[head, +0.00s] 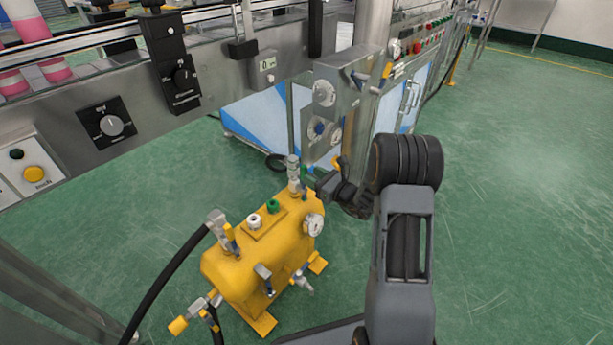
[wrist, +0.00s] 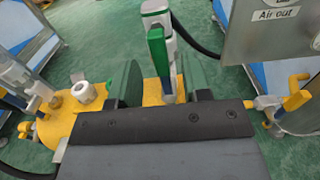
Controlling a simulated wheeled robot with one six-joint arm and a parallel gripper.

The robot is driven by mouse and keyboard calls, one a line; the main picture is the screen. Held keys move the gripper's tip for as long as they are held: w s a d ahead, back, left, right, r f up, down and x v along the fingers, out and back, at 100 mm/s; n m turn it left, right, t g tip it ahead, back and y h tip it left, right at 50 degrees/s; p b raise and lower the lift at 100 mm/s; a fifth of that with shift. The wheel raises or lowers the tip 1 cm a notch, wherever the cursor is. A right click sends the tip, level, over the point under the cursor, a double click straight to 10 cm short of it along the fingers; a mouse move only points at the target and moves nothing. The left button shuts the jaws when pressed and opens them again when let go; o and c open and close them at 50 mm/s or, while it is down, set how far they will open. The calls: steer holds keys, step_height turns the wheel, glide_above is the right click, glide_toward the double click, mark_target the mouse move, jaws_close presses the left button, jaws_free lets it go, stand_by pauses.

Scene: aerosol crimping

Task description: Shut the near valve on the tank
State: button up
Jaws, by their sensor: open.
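The yellow tank (head: 245,265) stands on the green floor, with several valves and fittings. One valve with a yellow handle (head: 230,238) is at its left end, and another yellow handle (head: 178,325) is low at the front left. A grey fitting (head: 293,172) rises from the far end. My gripper (head: 309,179) is beside that fitting. In the wrist view my gripper (wrist: 162,75) is open, its two green-padded fingers on either side of an upright valve with a green lever (wrist: 157,55). I cannot tell whether they touch it.
A steel cabinet with gauges (head: 325,115) stands close behind the tank, and its "Air out" panel (wrist: 275,30) is near my gripper. A conveyor with control boxes (head: 108,122) runs along the upper left. A black hose (head: 165,283) leaves the tank's left end. Floor at right is clear.

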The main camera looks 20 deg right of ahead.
mark_target(306, 172)
steer(key=shift+b+x, duration=0.3)
steer(key=shift+x, duration=1.5)
jaws_close()
